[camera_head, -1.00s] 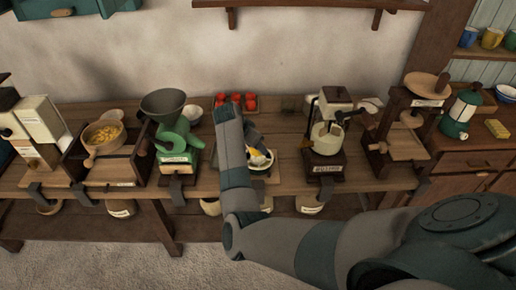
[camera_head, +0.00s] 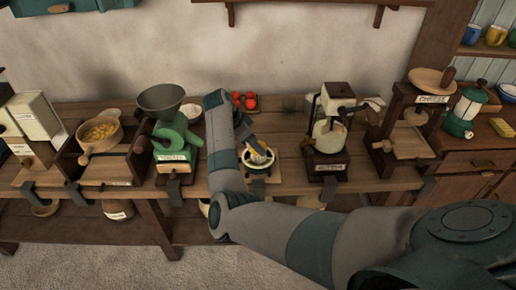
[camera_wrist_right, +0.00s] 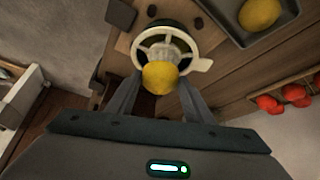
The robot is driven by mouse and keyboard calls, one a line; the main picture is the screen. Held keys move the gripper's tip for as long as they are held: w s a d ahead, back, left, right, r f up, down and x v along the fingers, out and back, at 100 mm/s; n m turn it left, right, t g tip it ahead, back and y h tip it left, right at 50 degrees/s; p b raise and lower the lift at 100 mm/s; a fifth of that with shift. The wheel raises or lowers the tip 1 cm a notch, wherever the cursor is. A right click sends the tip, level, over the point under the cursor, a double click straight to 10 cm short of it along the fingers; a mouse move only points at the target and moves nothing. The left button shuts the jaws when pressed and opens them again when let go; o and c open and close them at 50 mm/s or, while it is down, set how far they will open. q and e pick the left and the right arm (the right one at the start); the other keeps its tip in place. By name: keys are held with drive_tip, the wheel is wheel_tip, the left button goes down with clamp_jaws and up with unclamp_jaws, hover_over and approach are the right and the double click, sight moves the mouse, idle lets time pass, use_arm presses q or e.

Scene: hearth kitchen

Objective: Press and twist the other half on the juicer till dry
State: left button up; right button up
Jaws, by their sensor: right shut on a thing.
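The juicer (camera_head: 247,168) stands on the bench, with a pale rim and a side handle. In the right wrist view its spoked pale bowl (camera_wrist_right: 139,53) is seen from above, with the handle at right. My right gripper (camera_head: 256,148) is over the juicer. It is shut on a yellow lemon half (camera_wrist_right: 160,77), held between its fingers in the wrist view. The half overlaps the bowl's near edge there; I cannot tell whether it touches. Another yellow lemon piece (camera_wrist_right: 260,14) lies in a dark tray (camera_wrist_right: 237,36). My left gripper is not in view.
Left of the juicer stands a green hand mill (camera_head: 176,140); to its right is a labelled grinder (camera_head: 329,130). Red tomatoes (camera_head: 245,101) sit behind my right arm. The bench's front edge has several dark clamps.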

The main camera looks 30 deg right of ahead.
drive_tip(key=shift+s+f+m+g+b, duration=0.1)
drive_tip(key=shift+f+m+g+b, duration=0.2)
drive_tip(key=shift+m+b, duration=0.2)
drive_tip(key=shift+r+m, duration=0.15)
drive_tip(key=shift+m, duration=0.15)
drive_tip(key=shift+d+r, duration=0.1)
drive_tip(key=shift+r, duration=0.05)
drive_tip(key=shift+n+t+p, duration=0.5)
drive_tip(key=shift+n+p, duration=0.6)
drive_tip(key=shift+p, duration=0.35)
drive_tip(key=shift+w+f+n+t+p, duration=0.15)
drive_tip(key=shift+n+t+p, duration=0.3)
drive_tip(key=shift+n+p, duration=0.7)
drive_tip(key=shift+w+f+n+t+p, duration=0.1)
drive_tip(key=shift+n+t+p, duration=0.5)
drive_tip(key=shift+p, duration=0.8)
drive_tip(key=shift+n+p, duration=0.5)
drive_tip(key=shift+n, duration=0.05)
drive_tip(key=shift+f, duration=0.1)
